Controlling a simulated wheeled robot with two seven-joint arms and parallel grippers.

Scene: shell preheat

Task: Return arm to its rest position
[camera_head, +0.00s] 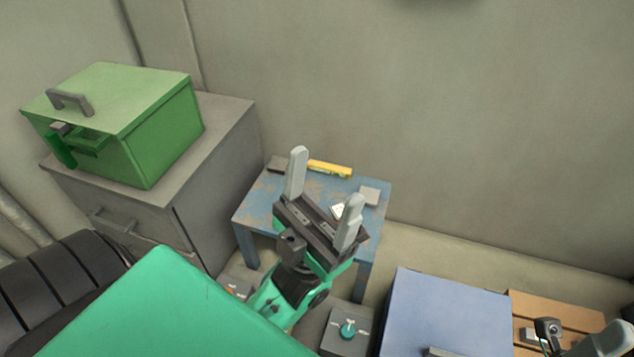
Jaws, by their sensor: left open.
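My left gripper (324,199) is in the middle of the head view, over the blue table (258,207). Its two pale fingers are spread wide apart and nothing is held between them. The green part of my left arm (285,300) shows below the gripper.
A green box (165,130) with a handle sits on a grey cabinet (225,150) at left. A yellow item (330,169) and small grey blocks lie on the table. A grey box with a teal knob (347,329) and a blue surface (445,310) are lower right.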

